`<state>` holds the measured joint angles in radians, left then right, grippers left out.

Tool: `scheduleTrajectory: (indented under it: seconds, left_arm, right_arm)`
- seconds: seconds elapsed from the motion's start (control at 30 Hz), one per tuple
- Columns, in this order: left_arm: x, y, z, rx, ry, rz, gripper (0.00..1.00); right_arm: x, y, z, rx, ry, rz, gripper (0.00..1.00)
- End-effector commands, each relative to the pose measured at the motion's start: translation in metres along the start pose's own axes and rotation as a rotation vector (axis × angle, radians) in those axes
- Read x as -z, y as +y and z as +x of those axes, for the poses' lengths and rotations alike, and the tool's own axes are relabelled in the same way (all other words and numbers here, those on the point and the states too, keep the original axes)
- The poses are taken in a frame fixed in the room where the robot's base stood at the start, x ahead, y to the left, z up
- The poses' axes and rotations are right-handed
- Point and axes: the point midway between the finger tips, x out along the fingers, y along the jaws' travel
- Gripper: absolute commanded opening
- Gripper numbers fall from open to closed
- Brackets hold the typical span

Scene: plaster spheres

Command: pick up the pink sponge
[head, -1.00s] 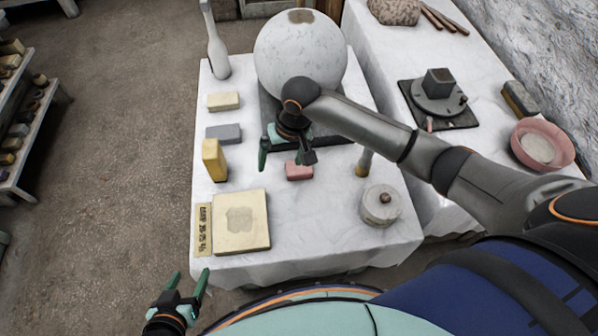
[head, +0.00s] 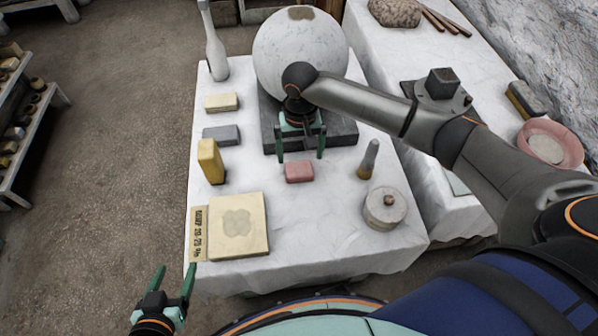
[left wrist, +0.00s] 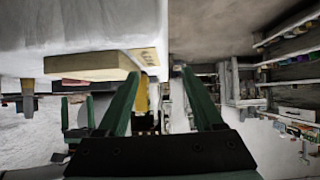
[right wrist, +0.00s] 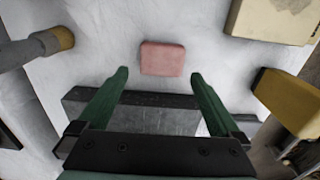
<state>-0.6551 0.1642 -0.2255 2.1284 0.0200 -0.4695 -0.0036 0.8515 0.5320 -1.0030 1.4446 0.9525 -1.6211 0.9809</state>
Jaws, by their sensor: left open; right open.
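The pink sponge (head: 299,171) is a small block lying flat on the white-covered table, in front of the dark slab under the big sphere. My right gripper (head: 300,158) is open above the table, on the slab side of the sponge, its fingers pointing down. In the right wrist view the sponge (right wrist: 162,58) shows whole, ahead of and between the open fingertips (right wrist: 158,75), with nothing between them. My left gripper (head: 174,272) is open and empty, off the table's front left edge. Its open fingers also show in the left wrist view (left wrist: 160,75).
A yellow block (head: 211,160) stands left of the sponge, with a grey block (head: 221,135) behind it. A cream square block (head: 238,246) lies in front. The large sphere (head: 300,50) stands behind.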

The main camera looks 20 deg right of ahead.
Motion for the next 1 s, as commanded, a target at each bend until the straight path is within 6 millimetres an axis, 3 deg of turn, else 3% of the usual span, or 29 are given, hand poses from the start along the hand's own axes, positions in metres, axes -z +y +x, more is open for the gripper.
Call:
scheduleTrajectory:
  seconds: [0.17,0.6,0.8,1.0]
  left_arm:
    - [0.021,-0.003,0.001,0.008,0.085,0.023,0.68]
    - [0.110,-0.010,-0.017,0.033,0.434,0.123,0.68]
    - [0.128,-0.009,-0.025,0.035,0.503,0.142,0.68]
    - [0.129,-0.009,-0.025,0.036,0.507,0.143,0.68]
  right_arm:
    - [-0.001,-0.001,0.010,-0.001,-0.001,-0.001,1.00]
    - [-0.002,-0.003,0.045,-0.001,0.000,-0.001,1.00]
    - [-0.002,-0.003,0.052,0.000,0.001,-0.001,1.00]
    - [-0.002,-0.003,0.052,-0.001,0.001,-0.001,1.00]
